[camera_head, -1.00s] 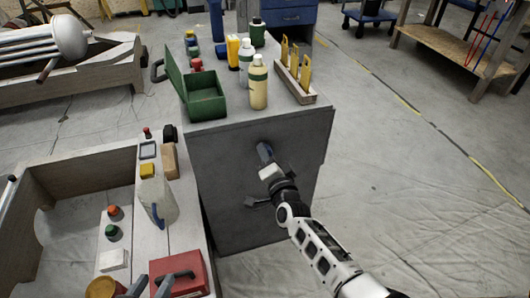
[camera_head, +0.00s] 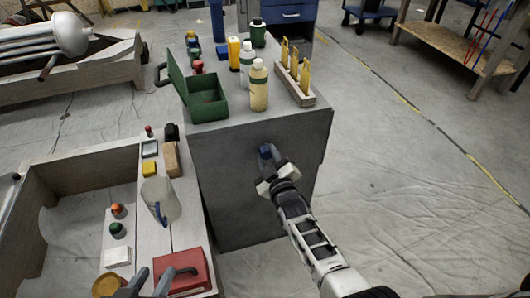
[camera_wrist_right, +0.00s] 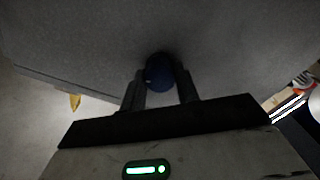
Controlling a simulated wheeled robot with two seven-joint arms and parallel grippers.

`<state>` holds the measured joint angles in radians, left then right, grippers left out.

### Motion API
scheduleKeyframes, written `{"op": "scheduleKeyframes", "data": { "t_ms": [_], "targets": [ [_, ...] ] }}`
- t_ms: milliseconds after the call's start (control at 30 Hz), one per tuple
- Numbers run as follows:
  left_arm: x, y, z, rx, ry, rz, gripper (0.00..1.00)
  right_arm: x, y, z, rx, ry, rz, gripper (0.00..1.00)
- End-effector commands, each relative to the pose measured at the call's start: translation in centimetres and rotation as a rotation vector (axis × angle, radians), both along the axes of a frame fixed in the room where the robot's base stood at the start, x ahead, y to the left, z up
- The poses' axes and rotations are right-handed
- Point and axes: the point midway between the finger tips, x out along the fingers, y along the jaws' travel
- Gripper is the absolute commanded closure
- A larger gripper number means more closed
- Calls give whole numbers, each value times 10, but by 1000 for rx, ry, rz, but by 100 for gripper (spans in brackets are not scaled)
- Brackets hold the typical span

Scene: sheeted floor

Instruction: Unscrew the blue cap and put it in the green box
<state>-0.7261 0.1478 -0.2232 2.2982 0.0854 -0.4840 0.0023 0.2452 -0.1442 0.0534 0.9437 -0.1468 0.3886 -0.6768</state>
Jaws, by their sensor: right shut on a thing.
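The blue cap (camera_head: 265,151) is at the front face of the grey cabinet (camera_head: 250,190). My right gripper (camera_head: 270,162) is shut on it, with one finger on each side. In the right wrist view the round dark blue cap (camera_wrist_right: 159,73) shows between the fingertips, against or very close to the grey face; any gap or thread behind it is hidden. The green box (camera_head: 207,108) stands on the cabinet top at the left, lid open. My left gripper (camera_head: 150,281) is at the bottom left, its dark fingers apart and empty.
A workbench (camera_head: 170,225) with a clear jug (camera_head: 160,198) and a red case (camera_head: 183,272) is at lower left.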

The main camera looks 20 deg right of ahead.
Motion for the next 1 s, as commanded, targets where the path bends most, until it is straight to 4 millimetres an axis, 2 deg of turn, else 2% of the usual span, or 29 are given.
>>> {"op": "scheduleKeyframes", "data": {
  "t_ms": [200,233,300,500,567,833,933,1000],
  "targets": [
    [0,0,0,0,0,0,64,0,2,1,12,1,-11,96],
    [0,0,0,0,0,0,64,0,2,1,13,0,-11,63],
    [0,0,0,0,0,0,64,0,3,1,14,0,-10,44],
    [0,0,0,0,0,0,64,0,5,1,14,2,-6,44],
    [0,0,0,0,0,0,64,0,5,0,14,3,-5,51],
    [0,0,0,0,0,0,64,-1,5,0,30,3,-4,51],
    [0,0,1,0,0,0,64,-1,6,0,158,9,-2,51],
    [0,0,1,0,0,0,64,-1,6,0,315,16,-1,51]
  ]
}}
